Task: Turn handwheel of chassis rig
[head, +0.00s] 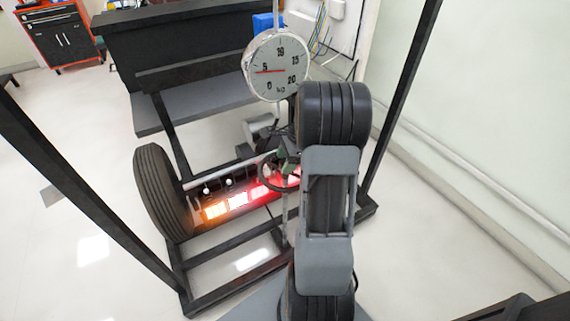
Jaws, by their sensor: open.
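The handwheel (262,180) is a dark thin-rimmed wheel in the middle of the head view, standing in front of the rig's lit strip. Its right part is hidden behind my arm. My gripper (287,160) shows only as small dark and greenish parts at the upper right of the wheel, beside my arm. It is open. Whether its fingers touch the rim or stand apart from it cannot be told. The chassis rig (225,296) is a black frame with a tyre (163,192) at its left end.
A round dial gauge (277,65) hangs above the wheel. Black uprights (405,95) stand on both sides of the rig. A dark bench (190,45) is behind, and a red and black tool cabinet (62,38) stands far left. Pale floor is open at the left.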

